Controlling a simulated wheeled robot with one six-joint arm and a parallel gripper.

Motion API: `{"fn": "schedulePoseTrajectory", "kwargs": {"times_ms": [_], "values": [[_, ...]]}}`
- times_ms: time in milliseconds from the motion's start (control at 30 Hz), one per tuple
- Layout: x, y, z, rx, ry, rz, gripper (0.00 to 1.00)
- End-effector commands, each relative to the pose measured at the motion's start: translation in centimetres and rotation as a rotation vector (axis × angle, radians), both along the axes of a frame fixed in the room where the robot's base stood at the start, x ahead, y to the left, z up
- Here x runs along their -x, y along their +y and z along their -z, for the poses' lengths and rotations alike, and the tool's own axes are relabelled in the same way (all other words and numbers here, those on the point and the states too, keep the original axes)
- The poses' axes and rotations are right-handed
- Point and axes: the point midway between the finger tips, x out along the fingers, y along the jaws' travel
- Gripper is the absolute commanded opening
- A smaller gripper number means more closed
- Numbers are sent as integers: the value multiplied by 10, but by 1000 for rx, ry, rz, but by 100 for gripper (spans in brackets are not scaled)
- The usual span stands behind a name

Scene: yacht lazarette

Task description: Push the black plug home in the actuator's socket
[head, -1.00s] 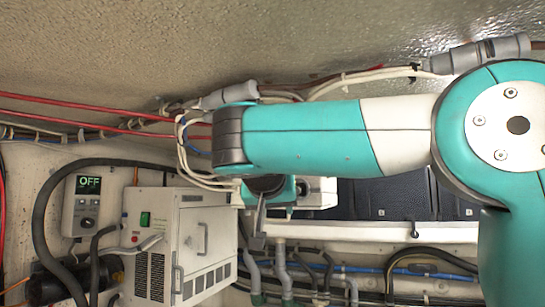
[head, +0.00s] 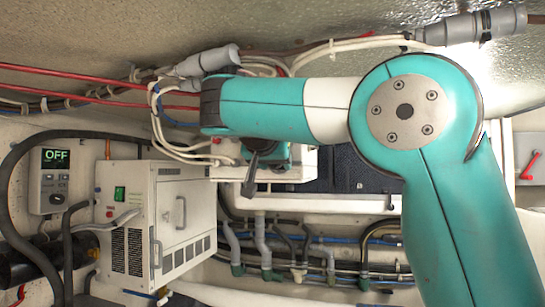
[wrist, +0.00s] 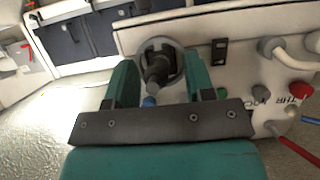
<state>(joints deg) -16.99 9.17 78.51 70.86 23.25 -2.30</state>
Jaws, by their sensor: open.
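The black plug (wrist: 156,72) shows in the wrist view, inside the round grey ring of the socket (wrist: 178,73) on the actuator's pale face (wrist: 236,82). How deep it sits is hard to tell. My gripper (wrist: 159,60) is open, with one teal finger on each side of the plug and apparent gaps between. In the head view my gripper (head: 252,180) hangs in front of the white actuator housing (head: 301,170), and the plug is hidden there.
A white cabinet unit (head: 180,215) and a control box reading OFF (head: 55,180) stand at left. Cables and hoses (head: 300,250) run below. Red and blue lines and a red knob (wrist: 300,90) lie right of the socket in the wrist view. A low ceiling (head: 100,40) hangs above.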

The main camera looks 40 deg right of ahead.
Motion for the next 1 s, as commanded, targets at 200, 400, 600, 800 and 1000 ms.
{"fn": "schedulePoseTrajectory", "kwargs": {"times_ms": [200, 400, 600, 800, 1000], "values": [[0, 0, 0, 0, 0, 0, 49], [0, 0, 0, 0, 0, 0, 3], [0, 0, 0, 0, 0, 0, 0], [-2, -3, 0, -1, -1, 0, 0], [-2, -3, 0, -1, -1, 0, 49]]}}
